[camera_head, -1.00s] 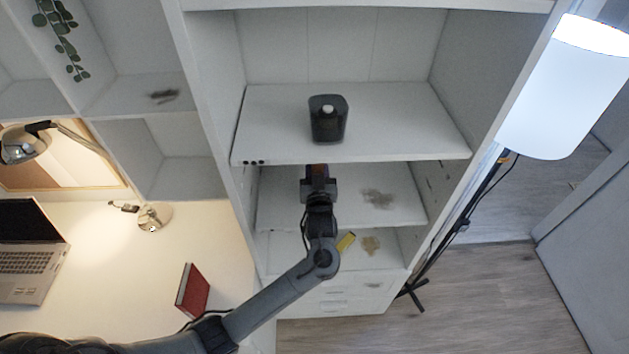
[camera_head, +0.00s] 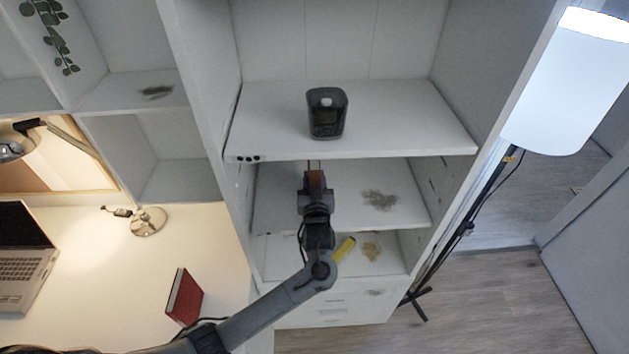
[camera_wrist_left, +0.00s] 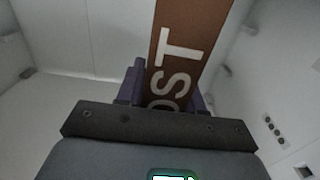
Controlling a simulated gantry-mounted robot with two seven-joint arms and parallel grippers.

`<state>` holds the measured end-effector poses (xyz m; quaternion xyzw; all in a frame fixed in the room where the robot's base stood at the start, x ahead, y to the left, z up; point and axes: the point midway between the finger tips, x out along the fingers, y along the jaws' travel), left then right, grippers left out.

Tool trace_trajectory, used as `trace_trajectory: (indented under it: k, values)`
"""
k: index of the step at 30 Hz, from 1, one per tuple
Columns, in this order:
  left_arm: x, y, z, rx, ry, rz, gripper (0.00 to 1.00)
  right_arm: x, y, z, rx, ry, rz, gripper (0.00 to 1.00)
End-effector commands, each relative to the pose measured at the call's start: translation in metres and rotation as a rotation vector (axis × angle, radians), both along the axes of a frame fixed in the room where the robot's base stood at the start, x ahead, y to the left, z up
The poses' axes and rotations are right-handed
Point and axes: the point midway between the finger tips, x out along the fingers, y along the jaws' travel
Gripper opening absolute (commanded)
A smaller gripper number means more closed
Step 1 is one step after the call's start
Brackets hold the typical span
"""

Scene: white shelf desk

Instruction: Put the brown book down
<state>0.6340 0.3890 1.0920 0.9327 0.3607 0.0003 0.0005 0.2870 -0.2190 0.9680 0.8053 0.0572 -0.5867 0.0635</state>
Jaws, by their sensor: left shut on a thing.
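The brown book (camera_wrist_left: 190,45) with large white letters is held in my left gripper (camera_wrist_left: 165,90) and stretches away from it in the left wrist view. In the head view my left gripper (camera_head: 315,183) is at the opening of the middle shelf compartment, in front of its shelf board (camera_head: 402,208). Only a small brownish part shows between the fingers there, and the upper shelf board hides what lies deeper. I cannot tell whether the book touches the shelf. My right gripper is not in view.
A dark device (camera_head: 327,118) stands on the upper shelf (camera_head: 410,120). A red book (camera_head: 184,297), laptop (camera_head: 25,258) and lamp (camera_head: 148,222) are on the desk at left. A floor lamp (camera_head: 560,90) stands right.

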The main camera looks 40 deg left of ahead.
Motion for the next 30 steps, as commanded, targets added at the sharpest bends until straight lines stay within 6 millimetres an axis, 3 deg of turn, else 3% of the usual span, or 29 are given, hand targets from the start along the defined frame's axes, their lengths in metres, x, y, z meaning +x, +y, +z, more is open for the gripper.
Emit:
trace_trajectory:
  k: [4,5,9,20,30]
  values:
    - [0.0,0.0,-0.001,0.001,-0.004,0.0,0.0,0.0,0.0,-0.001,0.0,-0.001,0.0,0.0]
    - [0.0,0.0,-0.002,-0.001,0.001,0.0,0.39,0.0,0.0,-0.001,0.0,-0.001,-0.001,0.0]
    - [0.0,0.0,-0.002,0.0,0.0,-0.001,0.61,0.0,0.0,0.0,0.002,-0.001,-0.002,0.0]
    - [0.0,0.0,0.001,0.001,-0.001,-0.001,0.62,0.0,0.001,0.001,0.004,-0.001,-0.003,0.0]
    - [-0.033,-0.032,-0.001,-0.003,0.001,-0.003,0.62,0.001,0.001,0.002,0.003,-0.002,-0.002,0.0]
